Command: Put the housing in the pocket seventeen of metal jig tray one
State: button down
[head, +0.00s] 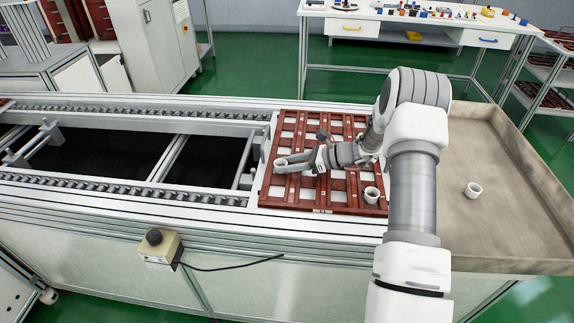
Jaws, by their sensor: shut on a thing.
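The reddish-brown jig tray (333,207), a grid of pockets with pale floors, lies at the right end of the conveyor. My gripper (291,163) reaches in from the right, low over the tray's left side. It is shut on a small white housing (281,168), seen at its fingertips near the tray's left edge. I cannot tell whether this housing is above a pocket or inside one. The gripper and wrist hide part of the tray's middle. Pocket numbers cannot be read.
Another white round housing (371,195) stands upright at the tray's front right. One more housing (473,190) stands in the wide grey metal bin (500,230) on the right, which is otherwise bare. A button box (160,246) sits at the conveyor's front. A workbench (420,15) stands behind.

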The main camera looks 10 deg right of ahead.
jog(key=shift+r, duration=0.1)
jog(key=shift+c, duration=2.2)
grip_release()
